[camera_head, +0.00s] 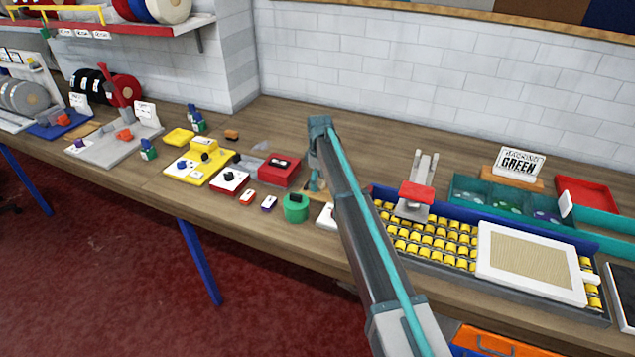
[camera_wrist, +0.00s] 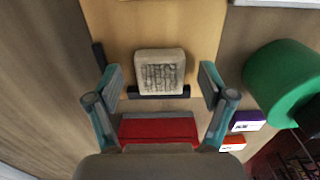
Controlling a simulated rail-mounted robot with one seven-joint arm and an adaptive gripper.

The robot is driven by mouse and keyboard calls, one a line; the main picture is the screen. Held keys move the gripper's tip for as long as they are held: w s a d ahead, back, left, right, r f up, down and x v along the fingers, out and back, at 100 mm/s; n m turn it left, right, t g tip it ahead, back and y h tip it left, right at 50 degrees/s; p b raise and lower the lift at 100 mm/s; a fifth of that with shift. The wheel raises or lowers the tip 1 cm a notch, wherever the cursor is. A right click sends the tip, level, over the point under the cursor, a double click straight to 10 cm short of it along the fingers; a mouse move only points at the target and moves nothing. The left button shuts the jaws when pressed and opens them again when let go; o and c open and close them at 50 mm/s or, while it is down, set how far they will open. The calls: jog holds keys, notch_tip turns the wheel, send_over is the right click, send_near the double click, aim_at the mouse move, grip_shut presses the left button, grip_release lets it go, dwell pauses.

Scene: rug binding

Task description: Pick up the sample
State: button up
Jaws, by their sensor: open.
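In the wrist view a small cream-grey block (camera_wrist: 160,62) with dark markings on its face, which looks like the sample, lies on a tan wooden board (camera_wrist: 196,28). A dark bar (camera_wrist: 150,96) runs along its near side. My gripper (camera_wrist: 161,78) is open, one teal finger on each side of the block, with a gap visible on both sides. In the head view my gripper (camera_head: 316,188) is low over the table beside the green cylinder; the block is hidden there.
A green cylinder (camera_head: 295,208) and a red box (camera_head: 278,172) stand close to my gripper. A tray of yellow spools (camera_head: 430,243) is at right. Bare table (camera_head: 270,125) lies behind.

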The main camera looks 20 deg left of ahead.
jog(key=shift+f, duration=0.15)
jog(key=c, duration=1.1)
jog(key=shift+c, duration=0.2)
